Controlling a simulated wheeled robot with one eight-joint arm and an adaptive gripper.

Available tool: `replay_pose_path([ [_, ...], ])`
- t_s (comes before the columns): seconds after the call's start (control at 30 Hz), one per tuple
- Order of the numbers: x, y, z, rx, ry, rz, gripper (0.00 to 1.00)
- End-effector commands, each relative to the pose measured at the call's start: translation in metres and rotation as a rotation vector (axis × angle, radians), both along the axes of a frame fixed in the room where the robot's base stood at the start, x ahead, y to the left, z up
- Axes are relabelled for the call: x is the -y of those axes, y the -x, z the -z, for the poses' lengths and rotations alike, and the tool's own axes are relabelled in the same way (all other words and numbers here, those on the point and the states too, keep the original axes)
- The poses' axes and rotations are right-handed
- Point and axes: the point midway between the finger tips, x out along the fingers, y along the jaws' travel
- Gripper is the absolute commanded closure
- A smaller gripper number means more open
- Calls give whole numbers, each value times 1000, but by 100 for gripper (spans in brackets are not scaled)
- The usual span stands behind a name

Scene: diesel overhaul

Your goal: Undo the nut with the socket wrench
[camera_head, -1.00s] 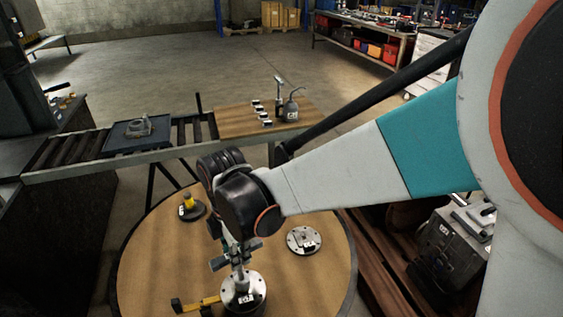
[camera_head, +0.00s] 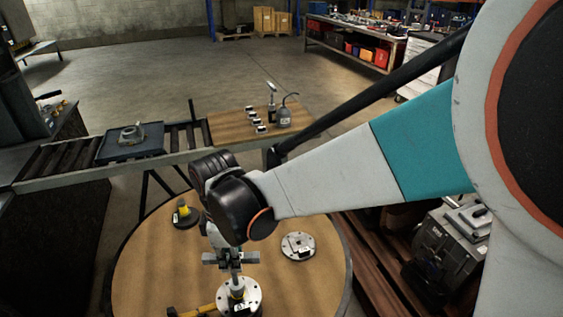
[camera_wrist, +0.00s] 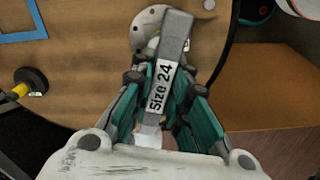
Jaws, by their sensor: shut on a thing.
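My gripper (camera_wrist: 166,100) is shut on the socket wrench (camera_wrist: 172,60), a grey bar with a white "Size 24" label. In the head view my gripper (camera_head: 231,258) is above the round table, and the wrench's shaft (camera_head: 237,283) points down at the middle of a silver round flange (camera_head: 253,298). The flange also shows partly behind the wrench in the wrist view (camera_wrist: 147,28). The nut is hidden under the wrench, so I cannot tell how the socket sits on it.
The round wooden table (camera_head: 150,265) also holds a second silver flange (camera_head: 298,246), a black disc with a yellow post (camera_head: 185,213) and a yellow bar (camera_head: 199,311) at the front. A roller conveyor (camera_head: 60,157) with a dark tray (camera_head: 112,148) stands behind.

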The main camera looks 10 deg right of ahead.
Motion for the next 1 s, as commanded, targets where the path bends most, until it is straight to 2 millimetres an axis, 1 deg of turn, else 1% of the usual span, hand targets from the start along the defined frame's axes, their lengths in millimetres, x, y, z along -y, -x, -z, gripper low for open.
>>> replay_pose_path([
  [0.03,0,3,-1,0,0,31,100],
  [1.0,0,4,-1,0,0,772,100],
])
